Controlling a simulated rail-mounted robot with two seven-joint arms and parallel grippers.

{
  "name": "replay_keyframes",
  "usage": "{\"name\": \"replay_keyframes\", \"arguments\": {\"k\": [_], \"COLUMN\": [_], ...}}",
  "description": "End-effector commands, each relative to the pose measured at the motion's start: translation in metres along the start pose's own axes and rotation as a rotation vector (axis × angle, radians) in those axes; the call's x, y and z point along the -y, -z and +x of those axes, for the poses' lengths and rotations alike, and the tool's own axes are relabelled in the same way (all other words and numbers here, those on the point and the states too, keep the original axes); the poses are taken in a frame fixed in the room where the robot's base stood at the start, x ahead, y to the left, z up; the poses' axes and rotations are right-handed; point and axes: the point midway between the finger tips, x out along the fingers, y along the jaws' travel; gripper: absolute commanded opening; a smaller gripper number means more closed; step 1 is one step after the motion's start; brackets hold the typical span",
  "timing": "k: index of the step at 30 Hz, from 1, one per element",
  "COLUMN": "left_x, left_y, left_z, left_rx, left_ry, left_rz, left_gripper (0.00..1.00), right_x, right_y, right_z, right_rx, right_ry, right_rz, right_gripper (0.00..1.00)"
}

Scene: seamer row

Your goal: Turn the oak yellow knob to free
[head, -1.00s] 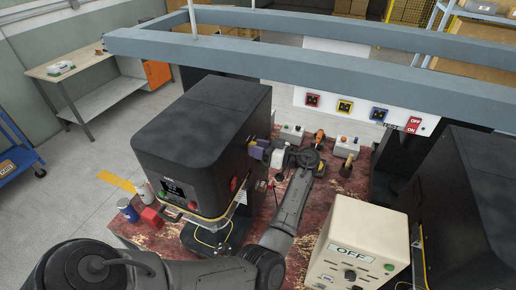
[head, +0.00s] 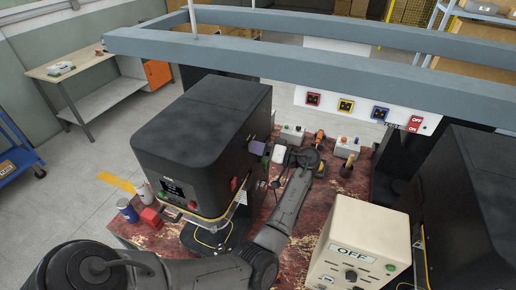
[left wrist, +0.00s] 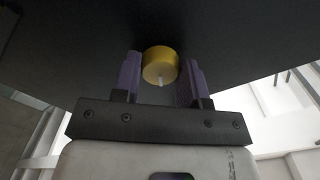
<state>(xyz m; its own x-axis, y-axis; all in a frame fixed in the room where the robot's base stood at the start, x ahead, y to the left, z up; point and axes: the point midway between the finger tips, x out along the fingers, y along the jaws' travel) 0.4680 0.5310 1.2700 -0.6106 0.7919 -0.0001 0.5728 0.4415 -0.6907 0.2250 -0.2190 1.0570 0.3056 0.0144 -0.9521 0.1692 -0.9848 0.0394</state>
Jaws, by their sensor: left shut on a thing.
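The yellow knob (left wrist: 160,65) is a round cap with a white pointer mark, on the dark side face of the black machine (head: 205,130). In the left wrist view the pointer shows at the knob's lower edge, aimed almost straight down. My left gripper (left wrist: 161,75) has purple fingers, one on each side of the knob, and is shut on it. In the head view my left gripper (head: 267,152) is at the machine's right side face and hides the knob. Any markings around the knob cannot be seen. My right gripper is not in view.
A cream box marked OFF (head: 350,245) stands at the right front, with another black machine (head: 470,190) beyond it. Small button boxes (head: 346,148) stand at the back of the worn red table (head: 300,225). A grey overhead beam (head: 300,55) crosses above.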

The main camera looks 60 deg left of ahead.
Motion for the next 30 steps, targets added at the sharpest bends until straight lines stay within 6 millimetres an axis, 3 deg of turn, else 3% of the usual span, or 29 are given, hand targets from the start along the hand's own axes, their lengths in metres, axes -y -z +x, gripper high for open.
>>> {"name": "replay_keyframes", "arguments": {"k": [30], "left_x": [0.002], "left_y": [0.003], "left_z": [-0.001], "left_rx": [-0.001], "left_ry": [0.001], "left_rz": [0.904], "left_gripper": [0.15], "right_x": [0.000], "right_y": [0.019], "right_z": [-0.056], "right_rx": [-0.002], "right_ry": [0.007], "right_rz": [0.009], "right_gripper": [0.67]}}
